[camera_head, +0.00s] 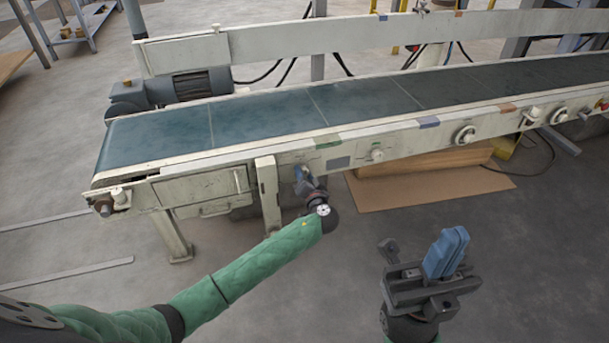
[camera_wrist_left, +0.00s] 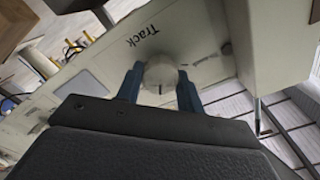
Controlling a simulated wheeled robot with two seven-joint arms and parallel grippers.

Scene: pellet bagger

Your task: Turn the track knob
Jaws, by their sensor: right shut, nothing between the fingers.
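The track knob (camera_wrist_left: 160,72) is a round, pale knob on the cream panel, with a dark mark on its rim, beside the printed word "Track". In the left wrist view it sits between the two blue fingers of my left gripper (camera_wrist_left: 160,82), which appear to touch it on both sides. In the head view my left gripper (camera_head: 302,178) is at the front panel of the conveyor, and hides the knob there. My right gripper (camera_head: 447,252) is shut and empty, held over the floor away from the machine.
The conveyor (camera_head: 268,117) with its dark green belt runs across the view. Another round knob (camera_head: 377,155) and a dial (camera_head: 465,134) are further right on its front. A post (camera_head: 267,195) stands just left of my left gripper. Cardboard (camera_head: 430,190) lies below; nearby floor is clear.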

